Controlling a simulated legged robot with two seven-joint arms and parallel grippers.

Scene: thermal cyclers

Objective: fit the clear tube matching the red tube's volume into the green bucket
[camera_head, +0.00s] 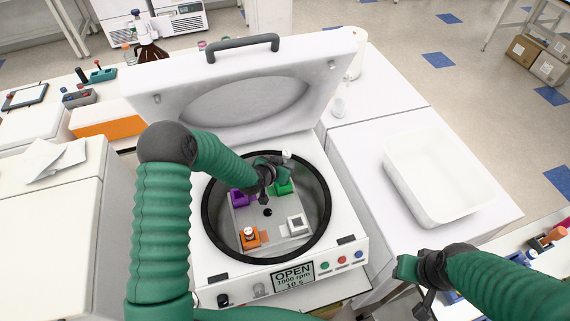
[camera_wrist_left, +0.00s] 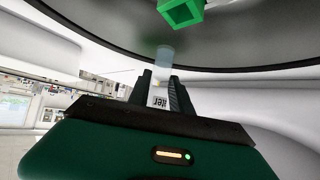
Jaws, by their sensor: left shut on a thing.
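My left gripper (camera_head: 284,164) is inside the open centrifuge (camera_head: 350,248), just above the green bucket (camera_head: 285,189). It is shut on a clear tube, whose white cap (camera_head: 287,154) shows above the fingers. In the left wrist view, the clear tube (camera_wrist_left: 164,55) with a printed label sits between the fingertips (camera_wrist_left: 160,92). It points toward the green bucket (camera_wrist_left: 181,13) but is apart from it. The orange bucket (camera_head: 250,241) holds a tube with a whitish top (camera_head: 248,231); its contents are too small to tell. My right gripper (camera_head: 425,300) is at the lower right, its jaws unclear.
A purple bucket (camera_head: 238,198) and a white bucket (camera_head: 296,224) share the rotor. The raised lid (camera_head: 240,125) stands behind, and the bowl's dark rim (camera_head: 327,208) surrounds the buckets. An empty white tray (camera_head: 435,205) lies right. Bottles and racks stand on the left bench.

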